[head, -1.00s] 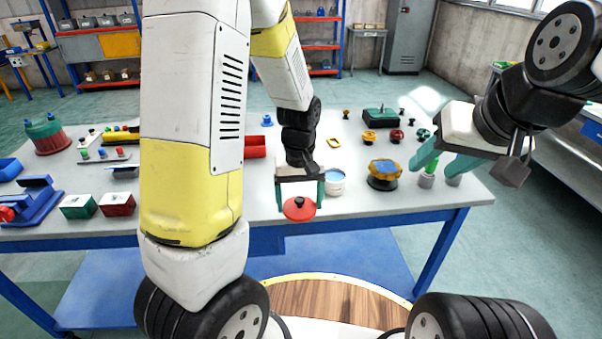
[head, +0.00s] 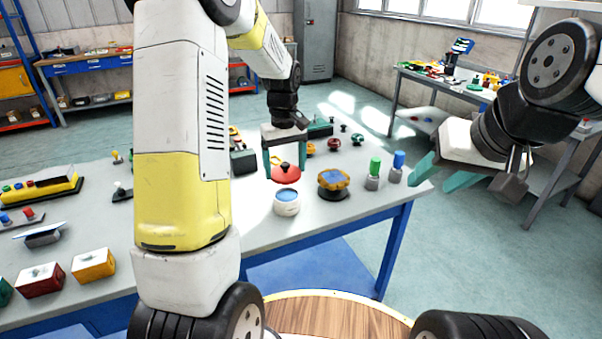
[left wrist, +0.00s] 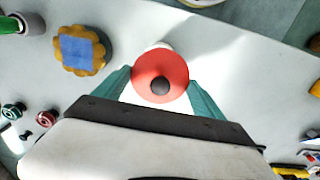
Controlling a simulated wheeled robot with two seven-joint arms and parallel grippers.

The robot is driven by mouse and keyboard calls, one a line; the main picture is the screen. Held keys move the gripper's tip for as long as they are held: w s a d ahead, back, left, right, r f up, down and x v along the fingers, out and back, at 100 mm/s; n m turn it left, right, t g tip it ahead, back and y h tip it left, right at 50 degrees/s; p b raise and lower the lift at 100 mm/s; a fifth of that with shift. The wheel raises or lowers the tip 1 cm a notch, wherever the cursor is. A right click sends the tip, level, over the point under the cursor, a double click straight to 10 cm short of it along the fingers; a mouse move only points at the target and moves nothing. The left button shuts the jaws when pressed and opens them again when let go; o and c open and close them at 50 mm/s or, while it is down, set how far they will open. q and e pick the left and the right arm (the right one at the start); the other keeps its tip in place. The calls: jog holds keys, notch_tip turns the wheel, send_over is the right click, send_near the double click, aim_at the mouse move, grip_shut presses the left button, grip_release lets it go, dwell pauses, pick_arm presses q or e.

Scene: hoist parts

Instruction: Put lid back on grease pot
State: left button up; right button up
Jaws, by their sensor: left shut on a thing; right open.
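My left gripper (head: 285,170) is shut on the red lid (head: 286,175), a round disc with a dark knob. The lid also shows in the left wrist view (left wrist: 160,72), between the two teal fingers. The grease pot (head: 287,207) is white with a blue top surface and stands uncovered on the table. In the head view the lid appears just above the pot, apart from it. In the left wrist view the lid hides most of what is under it; a white edge shows past it. My right gripper (head: 452,174) is open and empty, off the table's right side.
A yellow round part with a blue top (head: 333,184) stands right of the pot on the table (head: 240,225). Green-topped (head: 373,172) and blue-topped (head: 396,166) cylinders stand near the right edge. Red, yellow and dark parts lie behind the lid. The table front by the pot is clear.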

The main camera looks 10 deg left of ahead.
pick_arm(q)
jog(key=shift+w+f, duration=0.15)
jog(key=shift+f, duration=2.95)
jog(key=shift+f, duration=0.15)
jog(key=o, duration=1.5)
jog(key=shift+c, duration=0.2)
jog(key=shift+r, duration=3.5)
grip_shut()
